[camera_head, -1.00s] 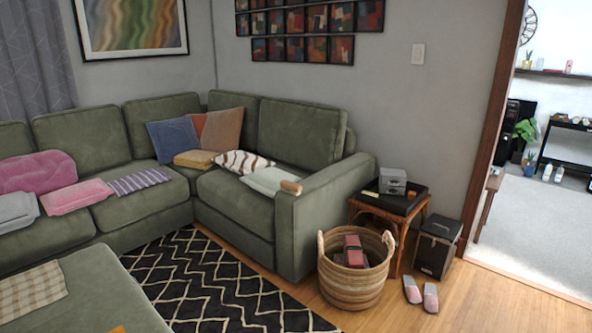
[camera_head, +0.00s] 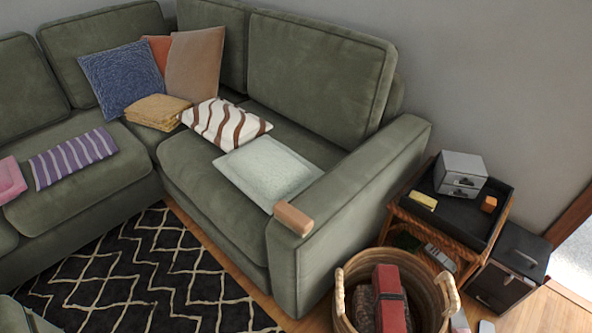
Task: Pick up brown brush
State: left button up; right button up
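A smooth brown block-like object (camera_head: 293,218) lies on the front end of the green sofa's right armrest (camera_head: 352,188). It may be the brown brush, but I see no bristles or handle. A small orange-brown block (camera_head: 488,204) and a yellowish bar (camera_head: 423,200) lie in the black tray (camera_head: 456,214) on the side table; I cannot tell whether either is a brush. Neither of my grippers is in view.
A woven basket (camera_head: 342,300) holding a red item (camera_head: 390,297) stands in front of the armrest. The tray also holds a grey drawer box (camera_head: 460,174). A black box (camera_head: 509,266) stands right of the table. A patterned rug (camera_head: 150,275) covers the floor at left.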

aim_at(292, 217)
jog(key=i, duration=0.25)
jog(key=z, duration=4.35)
jog(key=k, duration=2.7)
jog(key=u, duration=1.2)
